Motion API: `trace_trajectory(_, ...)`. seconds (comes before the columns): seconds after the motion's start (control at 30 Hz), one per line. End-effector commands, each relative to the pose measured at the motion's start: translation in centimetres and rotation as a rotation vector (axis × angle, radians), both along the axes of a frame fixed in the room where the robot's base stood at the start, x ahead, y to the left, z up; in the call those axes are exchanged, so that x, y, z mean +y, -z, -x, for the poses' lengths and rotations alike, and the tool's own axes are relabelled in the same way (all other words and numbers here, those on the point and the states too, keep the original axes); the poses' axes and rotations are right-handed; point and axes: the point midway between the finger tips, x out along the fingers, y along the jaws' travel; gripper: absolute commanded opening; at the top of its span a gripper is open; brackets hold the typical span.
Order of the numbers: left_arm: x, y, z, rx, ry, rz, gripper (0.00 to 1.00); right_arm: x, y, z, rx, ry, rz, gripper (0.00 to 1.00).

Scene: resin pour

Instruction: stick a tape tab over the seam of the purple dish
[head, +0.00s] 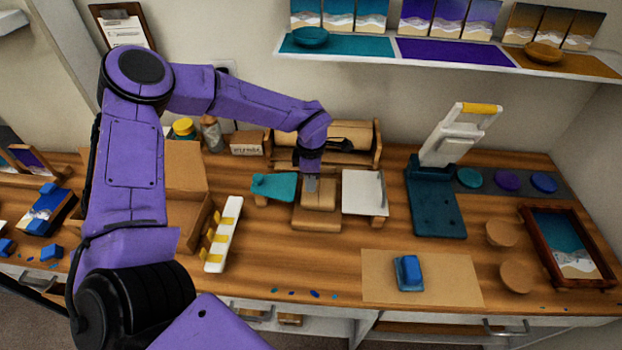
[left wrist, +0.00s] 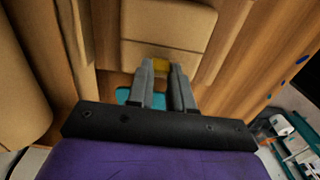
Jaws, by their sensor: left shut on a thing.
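My left gripper (head: 311,190) points down over a small tan closed box (head: 316,219) at the middle of the bench. In the left wrist view the gripper (left wrist: 168,88) is shut on a yellow tape tab (left wrist: 161,66), close to the tan box (left wrist: 165,30), which has a line across its top. I cannot tell whether the tab touches the box. A white strip (head: 224,235) with several yellow tabs lies to the left. No purple dish is clearly seen; a round purple disc (head: 507,181) lies at the right. My right gripper is out of view.
A teal piece (head: 273,187) and a white board (head: 363,192) flank the box. An open carton (head: 186,166) stands left, a dark blue press (head: 435,205) right. A blue block (head: 408,273) sits on a tan sheet (head: 455,280).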

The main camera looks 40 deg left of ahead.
Motion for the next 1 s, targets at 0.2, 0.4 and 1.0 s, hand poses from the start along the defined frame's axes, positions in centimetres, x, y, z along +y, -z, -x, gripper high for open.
trace_trajectory(0.2,0.0,0.1,0.0,0.001,0.0,0.0,0.03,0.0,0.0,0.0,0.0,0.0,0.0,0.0)
trace_trajectory(0.4,0.0,0.1,0.0,0.001,0.0,0.0,0.5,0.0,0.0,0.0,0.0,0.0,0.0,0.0)
trace_trajectory(1.0,0.0,-3.8,0.0,0.0,0.001,0.0,0.5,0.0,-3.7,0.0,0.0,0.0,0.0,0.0)
